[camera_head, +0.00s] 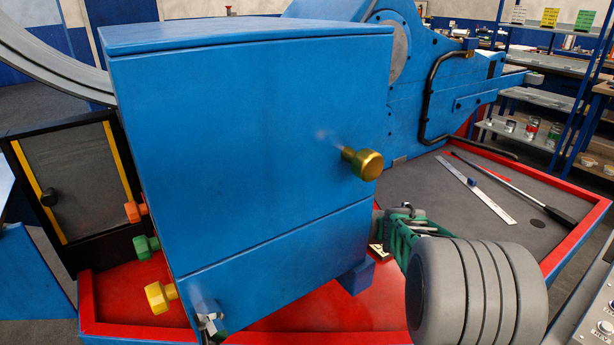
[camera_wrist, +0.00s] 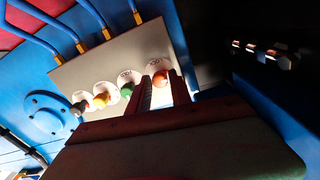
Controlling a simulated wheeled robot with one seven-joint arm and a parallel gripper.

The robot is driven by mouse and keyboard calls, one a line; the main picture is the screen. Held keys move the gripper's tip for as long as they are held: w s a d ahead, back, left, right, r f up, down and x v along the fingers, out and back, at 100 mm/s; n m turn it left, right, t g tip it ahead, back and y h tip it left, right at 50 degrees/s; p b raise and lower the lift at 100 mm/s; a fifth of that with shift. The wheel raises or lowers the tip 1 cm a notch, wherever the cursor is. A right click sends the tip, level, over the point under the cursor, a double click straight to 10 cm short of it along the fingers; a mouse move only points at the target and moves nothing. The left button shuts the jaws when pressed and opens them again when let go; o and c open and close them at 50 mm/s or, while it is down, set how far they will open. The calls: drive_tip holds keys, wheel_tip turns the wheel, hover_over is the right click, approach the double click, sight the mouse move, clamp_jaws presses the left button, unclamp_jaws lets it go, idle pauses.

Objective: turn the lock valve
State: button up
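The head view does not show my fingertips clearly.
A blue cabinet (camera_head: 240,130) with a gold knob (camera_head: 363,163) fills the middle of the head view. Orange (camera_head: 136,212), green (camera_head: 146,246) and yellow (camera_head: 160,297) knobs stand at its left edge. A ruler (camera_head: 477,191) lies on the red-rimmed bench. Blue hoses (camera_wrist: 55,20) run above the panel.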

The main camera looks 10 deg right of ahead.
clamp_jaws()
drive_tip(key=shift+m, duration=0.3)
drive_tip(key=shift+m+g+p, duration=0.3)
drive_tip(key=shift+m+p, duration=4.05)
drive_tip(key=shift+m, duration=3.95)
drive_tip(key=shift+y, duration=0.3)
drive_tip(key=shift+o, duration=2.1)
unclamp_jaws()
